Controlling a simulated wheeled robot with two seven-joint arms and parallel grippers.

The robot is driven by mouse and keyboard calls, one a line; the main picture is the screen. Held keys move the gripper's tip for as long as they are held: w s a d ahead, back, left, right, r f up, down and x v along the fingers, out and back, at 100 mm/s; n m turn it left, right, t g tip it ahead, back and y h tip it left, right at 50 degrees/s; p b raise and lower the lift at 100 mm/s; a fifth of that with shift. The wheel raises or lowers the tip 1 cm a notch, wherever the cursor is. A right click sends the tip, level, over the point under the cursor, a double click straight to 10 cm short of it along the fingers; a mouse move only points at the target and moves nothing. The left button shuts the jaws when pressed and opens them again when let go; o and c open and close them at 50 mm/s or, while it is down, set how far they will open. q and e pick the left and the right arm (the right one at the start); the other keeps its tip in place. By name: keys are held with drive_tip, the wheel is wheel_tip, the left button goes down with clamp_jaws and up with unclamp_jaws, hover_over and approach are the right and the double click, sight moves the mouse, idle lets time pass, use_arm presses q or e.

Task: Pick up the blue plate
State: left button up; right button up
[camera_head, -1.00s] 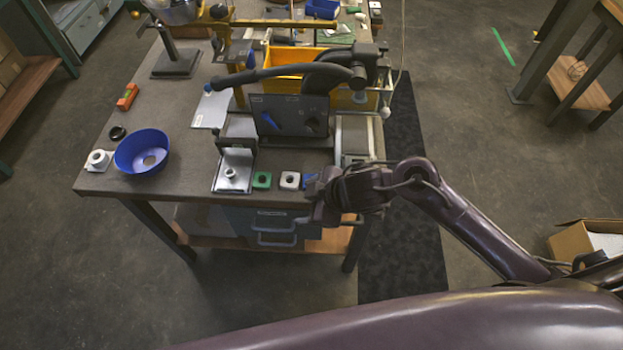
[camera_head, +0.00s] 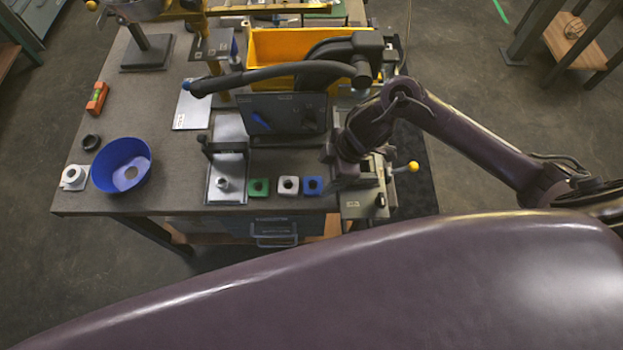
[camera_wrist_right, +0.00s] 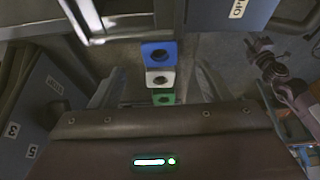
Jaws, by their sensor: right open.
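The blue plate (camera_head: 313,185) is a small square with a round hole. It lies flat near the table's front edge, at the right end of a short row with a white plate (camera_head: 288,185) and a green plate (camera_head: 259,187). My right gripper (camera_head: 341,178) is open and empty, just right of the blue plate in the head view. In the right wrist view the blue plate (camera_wrist_right: 158,52) shows beyond the open fingers (camera_wrist_right: 158,88), with the white and green plates lined up below it. My left gripper is not in view.
A metal fixture (camera_head: 228,177) stands left of the row and a dark upright panel (camera_head: 289,115) behind it. A vise-like metal device (camera_head: 365,200) is close by my right gripper. A blue bowl (camera_head: 121,166) sits at the left; the table between bowl and fixture is clear.

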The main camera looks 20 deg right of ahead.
sight(312, 188)
drive_tip(key=p+x, duration=0.1)
drive_tip(key=x, duration=0.2)
drive_tip(key=shift+a+f, duration=0.2)
drive_tip(key=shift+f, duration=0.05)
drive_tip(key=shift+x, duration=0.95)
drive_tip(key=shift+w, duration=0.1)
drive_tip(key=c, duration=1)
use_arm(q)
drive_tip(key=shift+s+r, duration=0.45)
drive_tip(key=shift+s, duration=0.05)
use_arm(e)
drive_tip(key=shift+c, duration=0.4)
drive_tip(key=shift+r, duration=0.2)
